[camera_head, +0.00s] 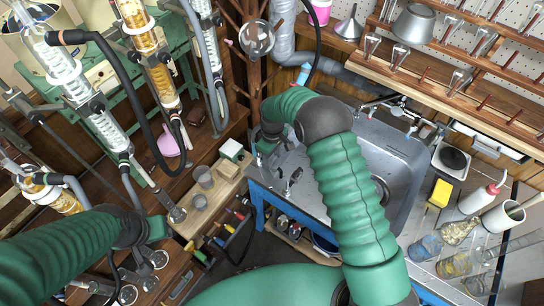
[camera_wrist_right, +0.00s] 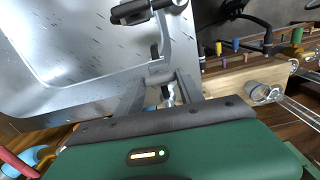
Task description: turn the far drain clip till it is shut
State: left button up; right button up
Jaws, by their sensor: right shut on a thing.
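Small metal-and-dark clip fittings stand along the sink's left edge. The nearer fitting (camera_head: 291,181) is clear of my grippers. My right gripper (camera_head: 262,152) is at the far fitting, which I take for the far drain clip; my own arm hides much of it. In the right wrist view the two grey fingers (camera_wrist_right: 164,88) are closed around a small metal part (camera_wrist_right: 168,101), with a dark stem rising beyond them. The clip's turn angle cannot be read. My left gripper (camera_head: 156,229) is at the left, near the glassware; its fingers are not clear.
The steel sink (camera_head: 385,150) lies right of the clips. Another dark-handled fitting (camera_wrist_right: 140,10) is close beyond the right fingers. Tall glass columns (camera_head: 95,110) with hoses crowd the left.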

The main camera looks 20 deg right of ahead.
aim_at(273, 159)
jog(key=shift+w+d+r, duration=0.15)
jog(key=shift+w+r, duration=0.05)
dwell(0.3)
jog(key=o, duration=1.1)
jog(key=shift+c, duration=0.2)
jog(key=shift+o, duration=0.2)
jog(key=shift+s, duration=0.15)
jog(key=shift+f, duration=0.1)
notch_tip(273, 159, up, 17)
jog(key=shift+f, duration=0.1)
